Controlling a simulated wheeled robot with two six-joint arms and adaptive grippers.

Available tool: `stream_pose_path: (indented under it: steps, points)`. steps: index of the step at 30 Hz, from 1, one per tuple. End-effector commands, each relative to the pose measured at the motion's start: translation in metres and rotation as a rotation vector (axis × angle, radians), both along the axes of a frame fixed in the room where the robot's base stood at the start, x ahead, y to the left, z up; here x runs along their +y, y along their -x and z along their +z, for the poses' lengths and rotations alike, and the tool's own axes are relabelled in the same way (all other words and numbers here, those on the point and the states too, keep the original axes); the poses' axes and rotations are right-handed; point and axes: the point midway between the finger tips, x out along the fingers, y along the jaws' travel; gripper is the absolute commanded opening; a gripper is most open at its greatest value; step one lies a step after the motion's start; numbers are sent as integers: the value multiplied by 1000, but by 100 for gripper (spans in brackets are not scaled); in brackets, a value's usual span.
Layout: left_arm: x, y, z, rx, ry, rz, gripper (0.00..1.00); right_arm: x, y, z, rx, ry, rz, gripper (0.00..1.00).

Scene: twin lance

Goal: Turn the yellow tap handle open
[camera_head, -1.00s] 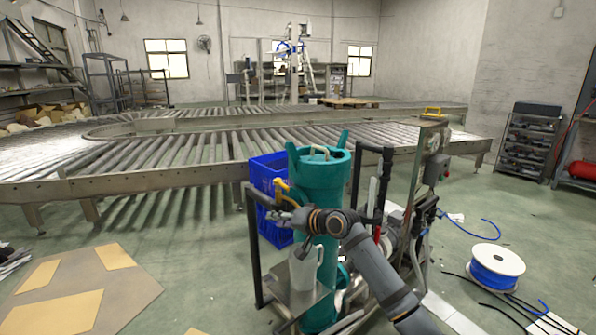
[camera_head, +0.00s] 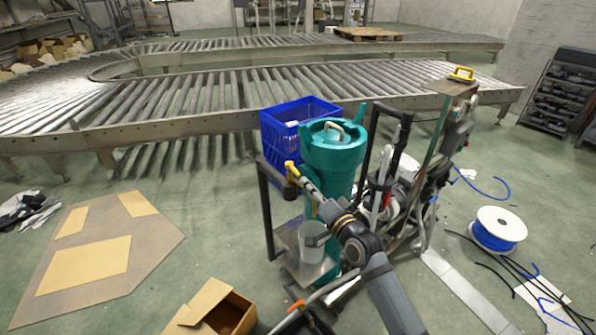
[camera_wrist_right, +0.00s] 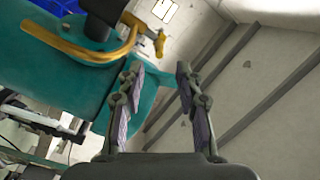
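The yellow tap (camera_head: 291,171) is on the left side of a tall teal cylinder (camera_head: 333,158). In the right wrist view a curved yellow pipe (camera_wrist_right: 82,53) crosses the teal body, with a short yellow piece (camera_wrist_right: 160,42) at its right end; I cannot tell for certain which part is the handle. My right gripper (camera_wrist_right: 160,70) is open and empty, its fingers spread just short of the yellow piece. In the head view my right gripper (camera_head: 303,182) reaches up-left beside the tap, hiding part of it. My left gripper is not in view.
A pale jug (camera_head: 312,243) stands on a shelf below the tap. A dark post (camera_head: 267,215) rises left of the cylinder, and a blue crate (camera_head: 285,125) is behind. A roller conveyor (camera_head: 180,115) crosses the back. An open cardboard box (camera_head: 215,310) lies at the front.

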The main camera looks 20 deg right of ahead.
Motion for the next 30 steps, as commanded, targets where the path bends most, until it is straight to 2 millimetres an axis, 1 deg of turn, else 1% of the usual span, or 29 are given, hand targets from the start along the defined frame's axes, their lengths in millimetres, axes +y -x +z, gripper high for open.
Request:
stream_pose_path:
  steps: [1, 6, 9, 12, 16, 23, 26, 30]
  points:
    - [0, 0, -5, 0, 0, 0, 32, 3, -11, 0, -4, -5, 1, 35]
    - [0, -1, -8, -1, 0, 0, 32, 10, -48, 0, -2, -4, 1, 35]
    - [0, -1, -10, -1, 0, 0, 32, 13, -65, 0, -1, -2, 2, 35]
    - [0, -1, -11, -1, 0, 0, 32, 16, -77, 0, 0, -2, 1, 35]
    - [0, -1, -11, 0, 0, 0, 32, 17, -83, 0, 1, 0, 2, 35]
    - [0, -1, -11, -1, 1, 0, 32, 17, -84, 0, 1, 1, 2, 35]
    - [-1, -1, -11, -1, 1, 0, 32, 17, -84, 0, 1, 1, 2, 23]
    - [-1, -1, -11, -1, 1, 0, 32, 17, -84, 0, 1, 0, 2, 4]
